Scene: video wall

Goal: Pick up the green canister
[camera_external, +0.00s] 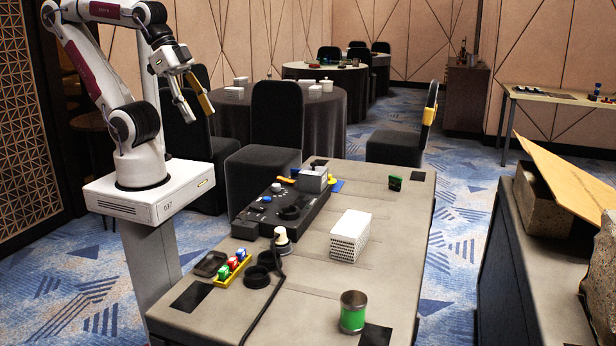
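The green canister (353,313) stands upright at the near right end of the grey table. It is a short cylinder with a green band and a metallic rim, next to a black square patch on the tabletop. My gripper (194,108) is high above the floor at the upper left, beyond the table's far left side. Its two fingers point down and are spread apart, with nothing visible between them. The canister is well away from it, lower and to the right.
On the table (399,240) are a black control panel (283,210), a white perforated box (349,236), a yellow tray (233,270) of small coloured blocks and a white-topped knob with a black cable (275,290). Black round pieces lie near the tray. The tabletop between box and canister is clear.

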